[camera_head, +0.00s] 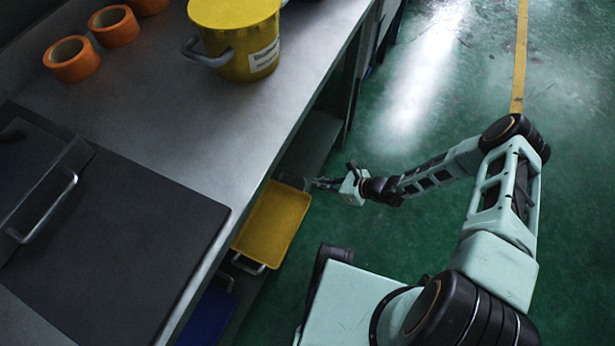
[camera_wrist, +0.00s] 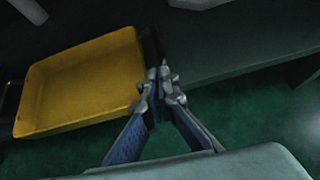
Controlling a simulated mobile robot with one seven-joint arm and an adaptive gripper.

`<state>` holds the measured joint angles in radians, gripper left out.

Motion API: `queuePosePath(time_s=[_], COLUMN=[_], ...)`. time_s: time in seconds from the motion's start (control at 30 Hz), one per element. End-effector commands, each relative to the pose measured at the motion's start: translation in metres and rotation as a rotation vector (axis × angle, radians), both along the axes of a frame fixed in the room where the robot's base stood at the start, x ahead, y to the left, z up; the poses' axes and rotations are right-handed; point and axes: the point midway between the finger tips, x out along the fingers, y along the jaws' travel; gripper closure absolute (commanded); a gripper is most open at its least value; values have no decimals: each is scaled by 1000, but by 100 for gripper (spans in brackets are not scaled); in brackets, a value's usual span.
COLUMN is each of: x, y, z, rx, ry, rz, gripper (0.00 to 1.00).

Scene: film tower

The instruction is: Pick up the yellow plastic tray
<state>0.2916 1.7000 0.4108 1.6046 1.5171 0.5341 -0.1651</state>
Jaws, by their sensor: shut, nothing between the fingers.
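The yellow plastic tray (camera_head: 272,222) is a shallow rectangular tray with handles at its ends. It sits on a lower shelf under the edge of the grey workbench. My gripper (camera_head: 322,183) is beside the tray's far right corner in the head view, on the floor side. In the wrist view the tray (camera_wrist: 80,85) fills the left part. My gripper (camera_wrist: 160,76) shows there with its fingertips together and empty, just right of the tray's edge. Whether the fingers touch the tray I cannot tell.
The workbench (camera_head: 190,125) overhangs the shelf. On it stand a yellow bucket (camera_head: 235,35), orange tape rolls (camera_head: 71,59) and a dark panel with a handle (camera_head: 120,220). A blue tray (camera_head: 208,315) lies nearer on the lower shelf. The green floor (camera_head: 430,120) is open to the right.

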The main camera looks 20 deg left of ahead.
Motion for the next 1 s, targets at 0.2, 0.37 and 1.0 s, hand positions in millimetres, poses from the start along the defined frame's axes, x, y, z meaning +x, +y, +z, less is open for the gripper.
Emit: queuePosePath(time_s=[0.2,0.37,1.0], x=[-7,-9,-4], y=[-47,-66,-97], z=[2,1,14], rx=[0,1,-78], ry=[0,1,-82], rz=[-1,-1,113], gripper=[100,100,77])
